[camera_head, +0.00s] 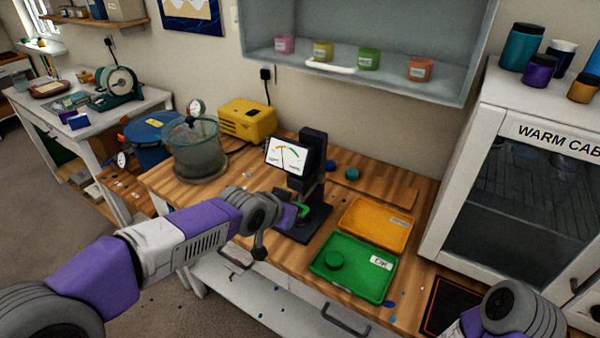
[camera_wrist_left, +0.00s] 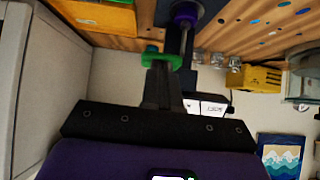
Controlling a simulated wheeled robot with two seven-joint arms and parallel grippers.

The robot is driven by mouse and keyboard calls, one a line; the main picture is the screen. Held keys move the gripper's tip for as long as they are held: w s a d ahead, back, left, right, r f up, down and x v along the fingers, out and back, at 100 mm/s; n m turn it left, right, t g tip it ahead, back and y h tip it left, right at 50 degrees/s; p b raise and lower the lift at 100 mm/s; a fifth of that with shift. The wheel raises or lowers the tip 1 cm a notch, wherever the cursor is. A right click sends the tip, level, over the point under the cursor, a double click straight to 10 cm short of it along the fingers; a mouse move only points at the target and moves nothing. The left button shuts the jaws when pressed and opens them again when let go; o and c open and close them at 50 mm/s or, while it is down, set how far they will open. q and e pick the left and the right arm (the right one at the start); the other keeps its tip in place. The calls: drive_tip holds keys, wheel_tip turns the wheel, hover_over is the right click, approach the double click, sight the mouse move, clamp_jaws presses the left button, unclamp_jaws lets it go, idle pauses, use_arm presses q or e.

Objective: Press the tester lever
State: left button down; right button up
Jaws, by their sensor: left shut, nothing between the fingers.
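The tester (camera_head: 312,150) stands upright on the wooden bench, with a black column, a dark base and a white dial (camera_head: 288,156). Its lever cannot be told apart clearly in the head view. My left gripper (camera_head: 300,210) is at the tester's lower front, shut and empty, its tips partly hidden by my wrist. In the left wrist view the dark fingers (camera_wrist_left: 163,85) reach up to a small green piece (camera_wrist_left: 162,61). I cannot tell whether they touch. The dial (camera_wrist_left: 212,107) also shows there, partly hidden. My right forearm enters at bottom right; its gripper is out of view.
A clear pot (camera_head: 195,150) and yellow box (camera_head: 247,120) stand left. The warm cabinet (camera_head: 530,180) bounds the right.

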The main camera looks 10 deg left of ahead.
use_arm(q)
drive_tip(key=shift+s+a+f+g, duration=0.1)
drive_tip(key=shift+s+f+g, duration=0.1)
drive_tip(key=shift+f, duration=0.45)
drive_tip(key=shift+s+d+f+g, duration=0.1)
drive_tip(key=shift+s+f+g, duration=0.1)
drive_tip(key=shift+f, duration=0.4)
drive_tip(key=shift+s+a+f+g, duration=0.1)
drive_tip(key=shift+f+g, duration=0.1)
drive_tip(key=shift+f, duration=0.45)
drive_tip(key=s+a+r+p, duration=0.1)
drive_tip(key=s+r+p, duration=0.1)
drive_tip(key=r, duration=0.6)
drive_tip(key=s+r+t+p, duration=0.1)
drive_tip(key=s+r+p, duration=0.2)
drive_tip(key=r, duration=0.4)
drive_tip(key=shift+a+r, duration=0.35)
drive_tip(key=shift+a, duration=0.05)
